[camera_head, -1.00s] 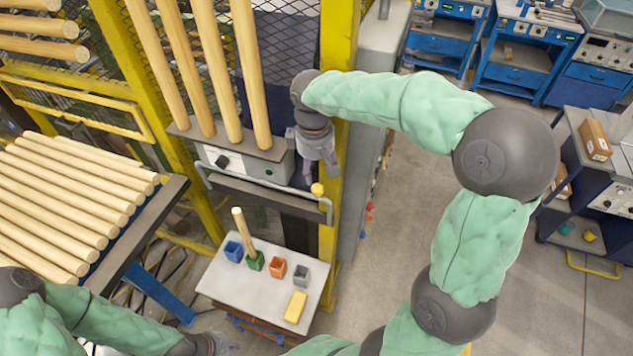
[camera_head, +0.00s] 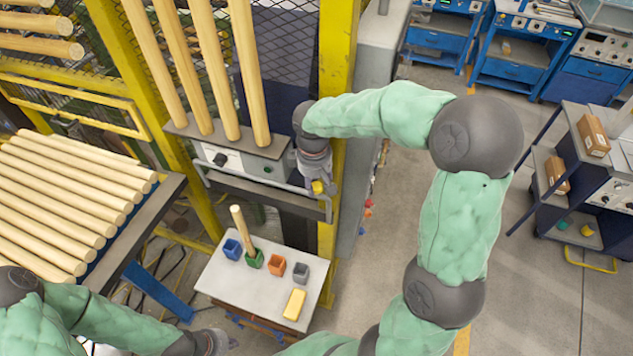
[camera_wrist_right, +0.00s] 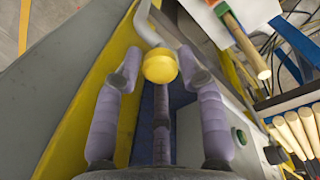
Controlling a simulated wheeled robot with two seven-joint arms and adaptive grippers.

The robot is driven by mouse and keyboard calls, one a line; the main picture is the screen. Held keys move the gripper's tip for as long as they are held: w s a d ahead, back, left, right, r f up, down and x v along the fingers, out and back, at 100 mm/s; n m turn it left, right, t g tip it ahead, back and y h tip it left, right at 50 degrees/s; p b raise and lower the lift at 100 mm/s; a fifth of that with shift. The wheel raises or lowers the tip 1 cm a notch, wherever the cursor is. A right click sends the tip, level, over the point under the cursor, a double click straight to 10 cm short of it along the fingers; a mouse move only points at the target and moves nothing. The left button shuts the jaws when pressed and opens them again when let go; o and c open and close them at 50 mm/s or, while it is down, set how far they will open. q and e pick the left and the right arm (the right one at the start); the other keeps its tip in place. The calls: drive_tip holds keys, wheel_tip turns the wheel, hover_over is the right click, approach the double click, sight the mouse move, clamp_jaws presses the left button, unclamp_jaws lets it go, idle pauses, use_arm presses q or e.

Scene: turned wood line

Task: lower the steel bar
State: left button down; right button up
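The steel bar (camera_head: 262,187) is a grey bent rail in front of the machine's control box. A yellow knob (camera_head: 318,187) sits near its right end. My right gripper (camera_head: 319,179) is over the knob. In the right wrist view its fingers (camera_wrist_right: 160,72) are spread, with the yellow knob (camera_wrist_right: 160,65) between their tips. I see no clear finger contact on the knob. The grey bar (camera_wrist_right: 146,22) runs up from the knob there. My left gripper (camera_head: 216,343) is low in the head view, away from the bar; its fingers are too small and blurred to read.
A rack of wooden rods (camera_head: 70,205) stands at the left. A yellow post (camera_head: 337,110) rises close behind my right gripper.

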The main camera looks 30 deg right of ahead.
clamp_jaws()
